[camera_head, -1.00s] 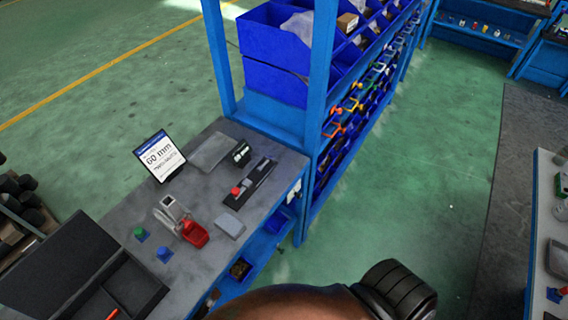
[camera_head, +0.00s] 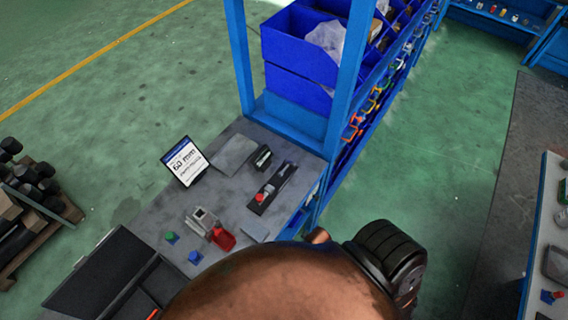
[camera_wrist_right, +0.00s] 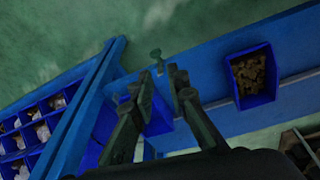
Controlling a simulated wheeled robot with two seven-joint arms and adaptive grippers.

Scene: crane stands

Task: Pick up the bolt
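No bolt can be made out in the head view. My left gripper is in neither view.
A blue bin (camera_wrist_right: 234,70) of brown pieces sits on the blue rack at right in the wrist view. In the head view, the grey workbench (camera_head: 150,215) holds a display (camera_head: 185,161) and a red-and-grey device (camera_head: 210,229). Blue shelving (camera_head: 352,90) stands beyond; green floor is open at right.

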